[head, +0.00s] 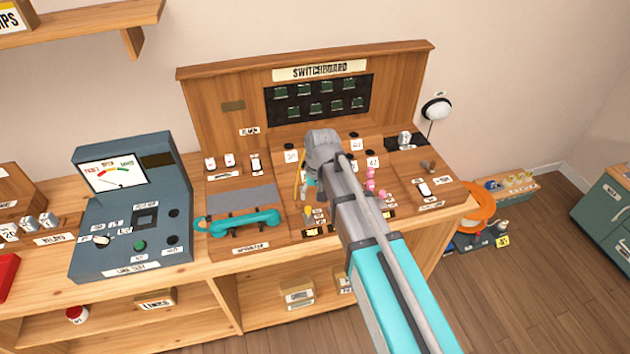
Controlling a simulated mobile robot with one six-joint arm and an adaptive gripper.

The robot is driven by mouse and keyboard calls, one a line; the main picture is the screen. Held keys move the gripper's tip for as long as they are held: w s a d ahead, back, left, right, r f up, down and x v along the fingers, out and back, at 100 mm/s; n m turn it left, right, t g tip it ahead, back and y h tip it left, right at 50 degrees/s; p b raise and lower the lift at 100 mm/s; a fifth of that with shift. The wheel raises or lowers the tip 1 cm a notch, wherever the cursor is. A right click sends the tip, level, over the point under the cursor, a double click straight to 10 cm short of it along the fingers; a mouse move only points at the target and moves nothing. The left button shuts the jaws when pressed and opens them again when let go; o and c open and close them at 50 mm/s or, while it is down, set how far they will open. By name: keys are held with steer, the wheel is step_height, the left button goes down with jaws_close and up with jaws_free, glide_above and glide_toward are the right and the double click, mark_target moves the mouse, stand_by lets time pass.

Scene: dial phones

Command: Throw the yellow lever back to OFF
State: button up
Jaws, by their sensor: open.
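The wooden switchboard (214,105) stands on the bench with a dark panel of jacks at its back. A small yellow piece (308,212) that looks like the yellow lever shows on its desk, just left of my arm. It is too small to tell which way it is thrown, and any OFF mark is unreadable. My gripper (309,190) hangs just behind the yellow piece, mostly hidden under my own wrist. It is open, and I see nothing held. I cannot tell whether it touches anything. A thin yellow strip (299,178) stands beside it.
Pink levers (370,183) stand just right of my arm. A teal handset (240,221) lies on the desk's left part. A grey line-test box (130,215) stands further left. An orange dial phone (476,212) is right of the bench. Open floor lies at the lower right.

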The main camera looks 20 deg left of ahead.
steer(key=shift+d+r+p, duration=0.15)
steer(key=shift+r+p, duration=1)
steer(key=shift+r, duration=0.3)
steer(key=shift+d, duration=0.15)
steer(key=s+d+m, duration=0.2)
steer(key=s+d, duration=0.1)
steer(key=d, duration=1.4)
steer(key=s+d+m+h, duration=0.1)
steer(key=s+d+m, duration=0.2)
steer(key=d, duration=1.5)
steer(key=shift+d+t, duration=0.25)
steer(key=shift+t, duration=0.05)
